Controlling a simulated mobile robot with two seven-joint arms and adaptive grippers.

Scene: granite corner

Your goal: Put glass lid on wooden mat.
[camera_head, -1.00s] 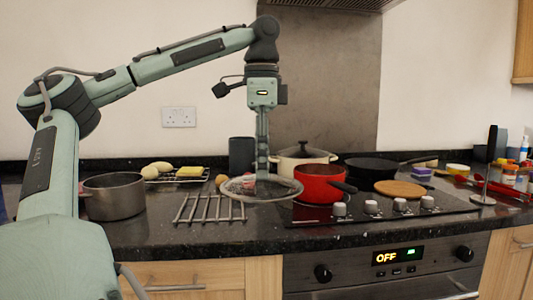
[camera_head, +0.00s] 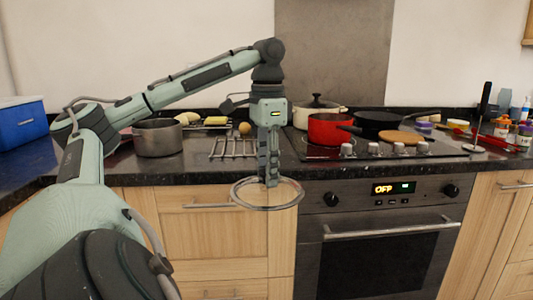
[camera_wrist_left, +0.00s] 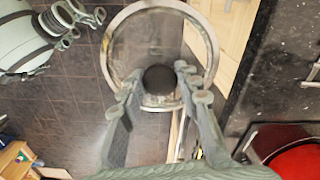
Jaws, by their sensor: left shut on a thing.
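The glass lid (camera_head: 250,205), a clear disc with a metal rim, hangs roughly level from my left gripper (camera_head: 270,182). In the left wrist view, the lid (camera_wrist_left: 125,50) shows its dark knob (camera_wrist_left: 159,78) between the fingers of my left gripper (camera_wrist_left: 157,88), which is shut on it. The lid appears in front of the counter's front edge, over the drawer fronts. The wooden mat (camera_head: 400,136), a flat round tan disc, lies at the right part of the hob, with nothing on it. My right gripper is out of view.
A red pot (camera_head: 328,131) stands left of the mat; a dark pan (camera_head: 378,121) and a cream lidded pot (camera_head: 318,110) are behind. A metal rack (camera_head: 230,150) and grey pot (camera_head: 158,139) stand left. An upright holder (camera_head: 480,125) stands right of the mat.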

